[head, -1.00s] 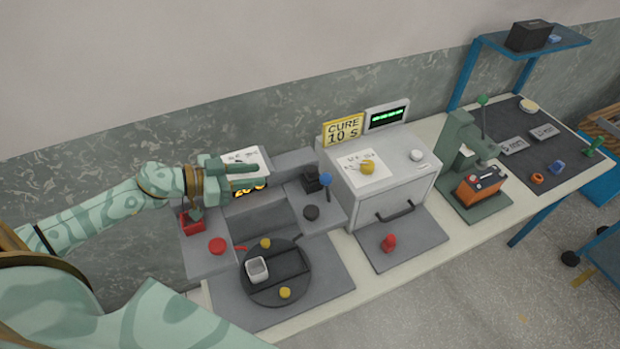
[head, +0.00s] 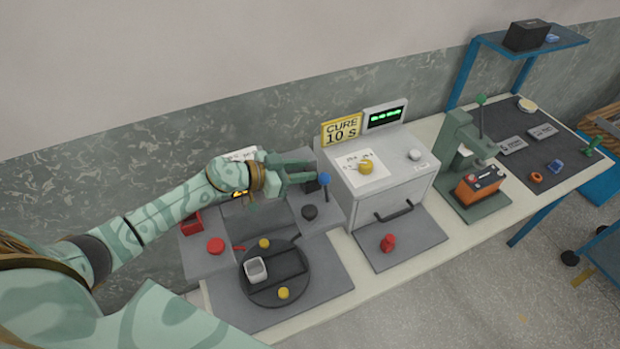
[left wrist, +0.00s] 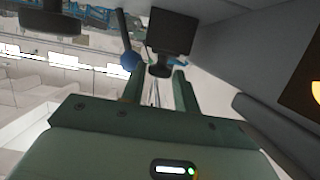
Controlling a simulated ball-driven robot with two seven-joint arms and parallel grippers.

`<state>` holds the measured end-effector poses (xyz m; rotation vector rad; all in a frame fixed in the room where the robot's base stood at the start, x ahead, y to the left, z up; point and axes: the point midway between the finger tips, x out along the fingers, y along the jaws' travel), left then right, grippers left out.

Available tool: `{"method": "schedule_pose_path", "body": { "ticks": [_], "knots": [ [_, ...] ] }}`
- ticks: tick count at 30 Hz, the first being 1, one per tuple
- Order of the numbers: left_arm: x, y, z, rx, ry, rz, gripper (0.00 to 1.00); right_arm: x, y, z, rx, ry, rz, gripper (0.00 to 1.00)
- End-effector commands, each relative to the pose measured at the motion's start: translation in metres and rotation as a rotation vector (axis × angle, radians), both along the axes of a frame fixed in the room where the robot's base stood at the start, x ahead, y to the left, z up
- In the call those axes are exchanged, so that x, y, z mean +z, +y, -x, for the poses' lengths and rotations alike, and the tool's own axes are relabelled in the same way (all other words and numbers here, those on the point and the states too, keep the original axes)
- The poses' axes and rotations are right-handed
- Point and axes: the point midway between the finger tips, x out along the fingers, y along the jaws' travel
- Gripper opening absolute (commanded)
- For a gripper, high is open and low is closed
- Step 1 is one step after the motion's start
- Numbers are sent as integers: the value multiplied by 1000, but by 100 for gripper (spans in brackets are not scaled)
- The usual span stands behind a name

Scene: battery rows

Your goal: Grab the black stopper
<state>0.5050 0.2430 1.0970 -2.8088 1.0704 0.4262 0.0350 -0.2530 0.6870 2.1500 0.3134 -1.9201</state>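A black block-shaped piece (head: 312,186) sits on the right grey block of the station, partly hidden by my left gripper. In the left wrist view the black block-shaped piece (left wrist: 171,32), with a narrower end, is just beyond the open fingers (left wrist: 160,80). My right gripper is not in view.
A blue-ball lever (head: 325,179) stands close beside the black piece. The white cure box (head: 390,190) is to the right. A red block (head: 190,223) and red knob (head: 216,246) are left. A round dark turntable (head: 268,292) holds a pale cup in front.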

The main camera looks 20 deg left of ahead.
Motion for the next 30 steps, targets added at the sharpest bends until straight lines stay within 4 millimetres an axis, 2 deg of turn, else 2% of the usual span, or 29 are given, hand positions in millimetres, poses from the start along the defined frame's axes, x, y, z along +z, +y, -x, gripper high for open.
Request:
{"method": "schedule_pose_path", "body": {
  "ticks": [2,4,5,16,20,27,30],
  "knots": [
    [0,0,0,0,0,0,28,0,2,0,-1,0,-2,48],
    [0,0,0,0,0,0,8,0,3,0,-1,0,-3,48],
    [0,0,0,0,0,0,4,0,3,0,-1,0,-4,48],
    [4,1,0,-1,-2,-1,4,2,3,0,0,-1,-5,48],
    [26,1,0,-2,-5,-4,4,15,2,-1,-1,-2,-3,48],
    [80,1,0,-1,-4,-3,4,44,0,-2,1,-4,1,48],
    [92,-3,1,-10,-4,0,4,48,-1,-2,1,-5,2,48]
  ]
}}
